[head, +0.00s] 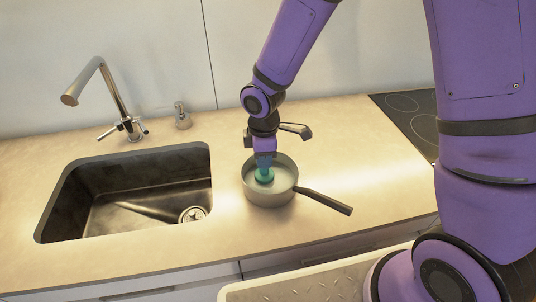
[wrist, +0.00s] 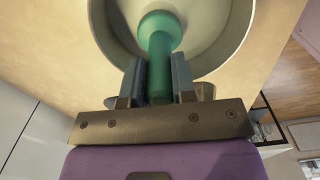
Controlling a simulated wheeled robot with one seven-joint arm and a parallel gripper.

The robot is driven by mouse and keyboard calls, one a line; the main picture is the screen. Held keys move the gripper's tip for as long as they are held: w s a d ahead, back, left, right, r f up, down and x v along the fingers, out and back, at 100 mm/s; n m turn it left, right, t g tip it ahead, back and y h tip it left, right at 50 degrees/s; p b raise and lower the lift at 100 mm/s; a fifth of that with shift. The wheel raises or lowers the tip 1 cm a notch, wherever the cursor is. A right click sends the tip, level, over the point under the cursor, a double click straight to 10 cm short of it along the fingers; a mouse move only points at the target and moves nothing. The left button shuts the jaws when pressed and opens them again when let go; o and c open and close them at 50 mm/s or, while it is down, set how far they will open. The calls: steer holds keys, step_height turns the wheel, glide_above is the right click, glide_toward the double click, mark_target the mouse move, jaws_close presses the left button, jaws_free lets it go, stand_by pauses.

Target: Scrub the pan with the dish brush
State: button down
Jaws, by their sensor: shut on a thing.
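A grey pan (head: 270,193) with a dark handle (head: 325,203) stands on the counter to the right of the sink. Its handle points right and toward the front. A green dish brush (head: 265,176) is upright with its head inside the pan. In the wrist view the brush (wrist: 158,45) shows between the two fingers, with the pan rim (wrist: 228,62) around its head. My gripper (wrist: 158,82) is shut on the brush's handle, and in the head view it (head: 265,158) is just above the pan. Whether the bristles touch the pan bottom is hidden.
A dark sink (head: 135,195) lies left of the pan, with a metal faucet (head: 105,90) and a soap dispenser (head: 182,117) behind it. A black cooktop (head: 405,115) is at the back right. The counter (head: 360,170) right of the pan is clear.

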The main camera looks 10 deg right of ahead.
steer(key=shift+s+a, duration=0.25)
steer(key=shift+a, duration=0.8)
steer(key=shift+s+d, duration=0.15)
steer(key=shift+d, duration=1.45)
steer(key=s+d, duration=0.2)
steer(key=d, duration=0.1)
steer(key=shift+s+d, duration=0.25)
steer(key=shift+d, duration=0.05)
stand_by(1.1)
steer(key=shift+a, duration=0.15)
steer(key=shift+s+a, duration=0.2)
steer(key=shift+a, duration=0.75)
steer(key=shift+s+a, duration=0.25)
steer(key=shift+a, duration=0.7)
steer(key=shift+s+a, duration=0.2)
steer(key=shift+a, duration=0.75)
